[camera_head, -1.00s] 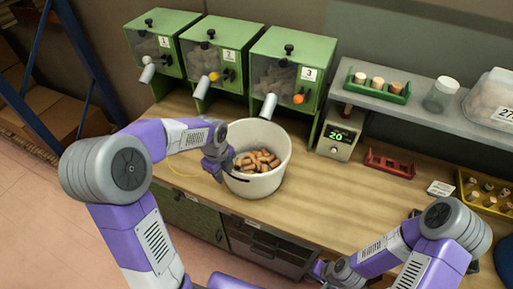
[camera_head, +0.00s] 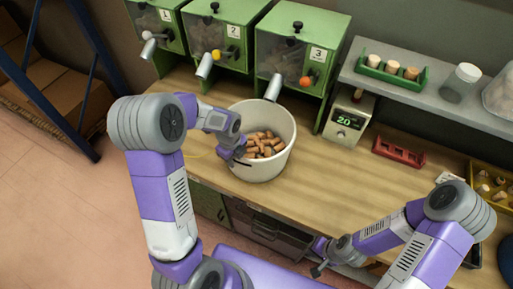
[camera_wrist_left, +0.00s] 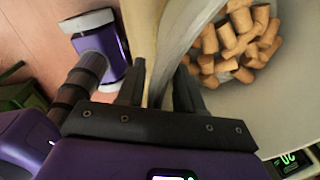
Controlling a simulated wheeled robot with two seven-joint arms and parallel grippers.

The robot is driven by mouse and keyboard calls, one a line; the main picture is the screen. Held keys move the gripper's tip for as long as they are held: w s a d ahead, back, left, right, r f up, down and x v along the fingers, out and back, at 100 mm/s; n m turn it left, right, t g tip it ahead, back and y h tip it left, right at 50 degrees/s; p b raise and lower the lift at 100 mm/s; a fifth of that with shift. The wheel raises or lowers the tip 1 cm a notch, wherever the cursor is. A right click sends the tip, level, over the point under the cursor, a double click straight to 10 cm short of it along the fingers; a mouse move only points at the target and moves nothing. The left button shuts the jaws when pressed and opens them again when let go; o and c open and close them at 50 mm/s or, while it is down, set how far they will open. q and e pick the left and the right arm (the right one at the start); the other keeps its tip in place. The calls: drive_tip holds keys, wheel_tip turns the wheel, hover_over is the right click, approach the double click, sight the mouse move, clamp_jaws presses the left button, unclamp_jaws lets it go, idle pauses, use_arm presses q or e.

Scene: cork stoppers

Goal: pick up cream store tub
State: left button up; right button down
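The cream store tub (camera_head: 285,158) stands upright on the wooden bench, holding a heap of cork stoppers (camera_head: 265,143). My left gripper (camera_head: 238,152) is at the tub's left rim in the head view. In the left wrist view, its two dark fingers (camera_wrist_left: 160,92) stand apart with the tub's pale wall (camera_wrist_left: 180,45) between them. One finger is outside the tub and the other on its inner side; space shows beside the wall. My right gripper (camera_head: 318,270) is low by the bench front, away from the tub; its fingers are too small to read.
Green numbered dispensers (camera_head: 300,50) with angled spouts stand behind the tub. A scale with a green display (camera_head: 346,122), a red rack (camera_head: 398,152) and a yellow tray (camera_head: 490,185) are to the right. A grey shelf (camera_head: 440,105) overhangs there. The bench right of the tub is clear.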

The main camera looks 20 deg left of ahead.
use_arm(q)
drive_tip(key=shift+c, duration=0.2)
clamp_jaws()
drive_tip(key=shift+w+r, duration=0.1)
drive_tip(key=shift+w, duration=0.05)
idle(1.0)
